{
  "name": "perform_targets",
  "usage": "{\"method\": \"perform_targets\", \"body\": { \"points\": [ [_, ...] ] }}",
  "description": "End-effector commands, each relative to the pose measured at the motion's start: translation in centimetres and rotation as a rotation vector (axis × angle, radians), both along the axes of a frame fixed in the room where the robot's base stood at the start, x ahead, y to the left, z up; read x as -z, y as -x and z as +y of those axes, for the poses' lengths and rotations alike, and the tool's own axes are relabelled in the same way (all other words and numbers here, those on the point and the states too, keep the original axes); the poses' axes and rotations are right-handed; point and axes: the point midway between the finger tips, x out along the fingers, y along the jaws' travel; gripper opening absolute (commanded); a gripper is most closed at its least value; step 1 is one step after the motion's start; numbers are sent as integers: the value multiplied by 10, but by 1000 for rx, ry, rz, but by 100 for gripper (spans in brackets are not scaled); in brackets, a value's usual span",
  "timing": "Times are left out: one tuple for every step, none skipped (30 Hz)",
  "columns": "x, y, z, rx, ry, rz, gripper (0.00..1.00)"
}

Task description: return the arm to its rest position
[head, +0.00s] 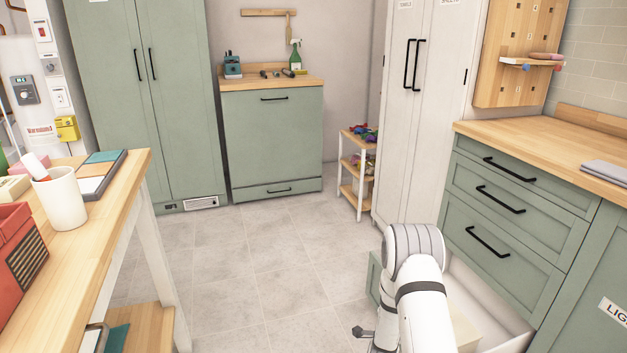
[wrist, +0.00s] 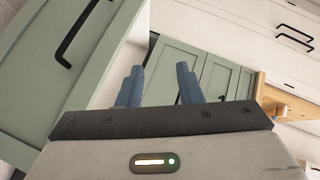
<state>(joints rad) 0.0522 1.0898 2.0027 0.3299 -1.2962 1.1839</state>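My gripper (wrist: 158,86) shows in the wrist view with its two blue-grey fingers apart and nothing visible between them. In the head view my white arm rises at the lower right, in front of the drawer cabinet, and I cannot make out the gripper there. An open bottom drawer (head: 497,297) with pale inner walls stands out from the cabinet beside and behind my arm, which hides part of it. In the wrist view, a green panel with a black handle (wrist: 66,48) lies left of the fingers, and green doors (wrist: 212,75) stand beyond them.
A wooden table (head: 108,215) with a white cup (head: 60,198) is at the left. The drawer cabinet with a wooden counter (head: 535,150) is at the right. A small shelf (head: 350,187) stands near the white cupboard (head: 421,115). The tiled floor (head: 240,265) between is clear.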

Motion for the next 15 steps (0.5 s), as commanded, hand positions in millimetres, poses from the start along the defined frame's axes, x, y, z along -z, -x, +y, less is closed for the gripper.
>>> {"method": "perform_targets", "body": {
  "points": [
    [-43, -6, 5, -26, 12, 39, 33],
    [-58, -8, 8, -44, 21, 68, 33],
    [-77, -9, 12, -68, 33, 109, 33],
    [-92, -10, 16, -87, 42, 140, 33],
    [-107, -9, 19, -107, 53, 169, 33],
    [-127, -8, 24, -135, 68, 207, 33],
    [-141, -7, 27, -156, 80, 238, 33],
    [-156, -4, 31, -178, 91, 267, 33],
    [-175, -1, 36, -209, 108, 304, 33],
    [-190, 3, 39, -234, 122, 333, 33],
    [-204, 7, 43, -258, 136, 361, 33],
    [-223, 13, 48, -291, 155, 398, 33],
    [-237, 19, 51, -318, 170, 425, 33],
    [-252, 24, 55, -344, 185, 452, 33],
    [-270, 33, 59, -379, 206, 487, 33]
  ]
}}
